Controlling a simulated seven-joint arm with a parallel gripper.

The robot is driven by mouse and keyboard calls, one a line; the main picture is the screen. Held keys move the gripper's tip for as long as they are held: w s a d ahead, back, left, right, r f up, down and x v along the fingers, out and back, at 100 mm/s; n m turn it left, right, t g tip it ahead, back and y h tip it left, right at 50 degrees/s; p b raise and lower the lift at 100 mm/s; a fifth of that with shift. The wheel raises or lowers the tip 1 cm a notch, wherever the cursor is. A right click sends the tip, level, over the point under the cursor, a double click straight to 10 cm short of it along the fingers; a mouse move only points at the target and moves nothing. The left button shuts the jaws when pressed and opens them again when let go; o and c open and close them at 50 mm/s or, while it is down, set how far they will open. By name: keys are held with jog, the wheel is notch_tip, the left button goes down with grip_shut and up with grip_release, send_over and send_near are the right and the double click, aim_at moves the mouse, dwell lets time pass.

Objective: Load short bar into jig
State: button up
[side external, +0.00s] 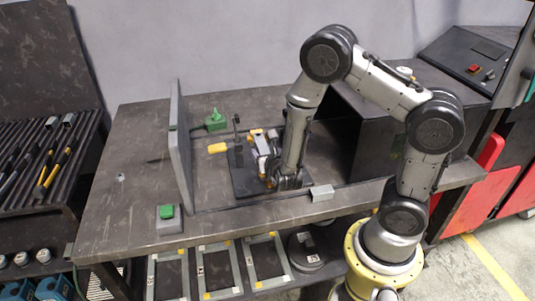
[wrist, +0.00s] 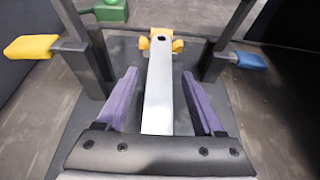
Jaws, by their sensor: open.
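A flat grey metal bar (wrist: 158,95) with a dark hole near its far end lies in the jig, with its far end at the yellow blocks (wrist: 178,46). My gripper (wrist: 160,76) is open, with one purple finger on each side of the bar and a visible gap to both. The bar's near end is hidden behind the gripper body. The jig's dark base plate (side external: 243,184) sits on the table, with upright clamps beside the bar, one with a yellow handle (wrist: 32,47) and one with a blue handle (wrist: 251,61). In the side view my gripper (side external: 272,183) is low over the plate.
A thin upright panel (side external: 182,150) stands left of the jig and a dark box (side external: 385,130) stands right. A small grey block (side external: 321,192) is at the table's front edge. A green button box (side external: 166,213) is front left; a green item (side external: 215,121) is behind.

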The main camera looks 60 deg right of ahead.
jog(key=shift+r, duration=0.4)
jog(key=v, duration=1)
jog(key=shift+a+r, duration=0.15)
jog(key=shift+a, duration=0.05)
jog(key=shift+v, duration=0.75)
jog(key=s+d+r+m+g+y, duration=0.1)
jog(key=s+d+r+m+g, duration=0.2)
jog(key=s+m, duration=0.4)
jog(key=s+d+r+m+g+y, duration=0.1)
jog(key=s+d+r+m+g, duration=0.25)
jog(key=m, duration=0.65)
jog(key=s+a+r+m+t+y, duration=0.2)
jog(key=s+a+r+m+y, duration=0.2)
jog(key=a+r+m+y, duration=0.3)
jog(key=a+m, duration=0.3)
jog(key=a, duration=0.1)
jog(key=shift+a+y, duration=0.25)
jog(key=shift+y, duration=0.05)
jog(key=shift+t, duration=0.25)
